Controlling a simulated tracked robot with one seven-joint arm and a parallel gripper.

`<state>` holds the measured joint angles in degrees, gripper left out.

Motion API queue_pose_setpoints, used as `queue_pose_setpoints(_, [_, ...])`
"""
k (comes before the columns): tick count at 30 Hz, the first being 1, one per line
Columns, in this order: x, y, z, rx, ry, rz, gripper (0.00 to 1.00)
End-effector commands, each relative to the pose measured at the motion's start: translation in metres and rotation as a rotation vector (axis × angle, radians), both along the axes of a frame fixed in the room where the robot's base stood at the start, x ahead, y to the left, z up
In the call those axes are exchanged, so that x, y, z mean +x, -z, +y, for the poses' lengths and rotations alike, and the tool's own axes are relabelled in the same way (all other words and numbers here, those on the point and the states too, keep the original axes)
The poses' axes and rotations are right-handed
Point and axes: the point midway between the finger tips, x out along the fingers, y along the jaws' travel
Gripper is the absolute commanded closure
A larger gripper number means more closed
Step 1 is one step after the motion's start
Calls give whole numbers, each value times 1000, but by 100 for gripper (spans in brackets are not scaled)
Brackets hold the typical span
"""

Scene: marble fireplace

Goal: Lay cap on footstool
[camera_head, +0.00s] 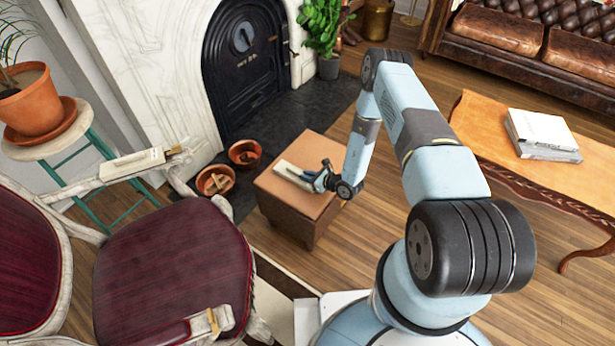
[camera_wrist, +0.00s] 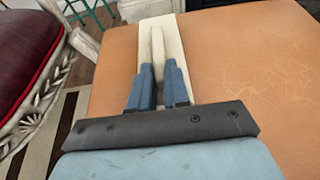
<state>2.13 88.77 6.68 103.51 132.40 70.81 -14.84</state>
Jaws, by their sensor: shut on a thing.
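The cap, a flat, pale cream piece, is over the tan leather top of the footstool (camera_head: 311,205). In the head view the cap (camera_head: 287,168) extends left from my gripper (camera_head: 318,180). In the wrist view the cap (camera_wrist: 133,42) is a long pale strip with a raised ridge between the blue fingers of my gripper (camera_wrist: 158,75), which is shut on it. The cap looks level and very close to the footstool top (camera_wrist: 240,60). I cannot tell whether it rests fully on the leather. The fingers hide part of it.
A dark red armchair (camera_head: 175,265) is at the left, close to the footstool. A wooden table (camera_head: 485,125) with books is at the right. Bare footstool top lies right of the cap in the wrist view.

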Motion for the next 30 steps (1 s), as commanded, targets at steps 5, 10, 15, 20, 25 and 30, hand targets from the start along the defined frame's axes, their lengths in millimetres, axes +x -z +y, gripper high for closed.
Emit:
queue_pose_setpoints(5, [0, 0, 0, -1, 0, 1, 81])
queue_pose_setpoints(10, [0, 0, -1, -1, 1, 0, 65])
queue_pose_setpoints(15, [0, 0, -1, -1, 1, 0, 58])
queue_pose_setpoints(20, [0, 0, -1, -1, 1, 0, 58])
queue_pose_setpoints(25, [-7, -5, -11, -1, 1, 2, 58])
queue_pose_setpoints(30, [-24, -16, -33, -2, 4, 2, 58])
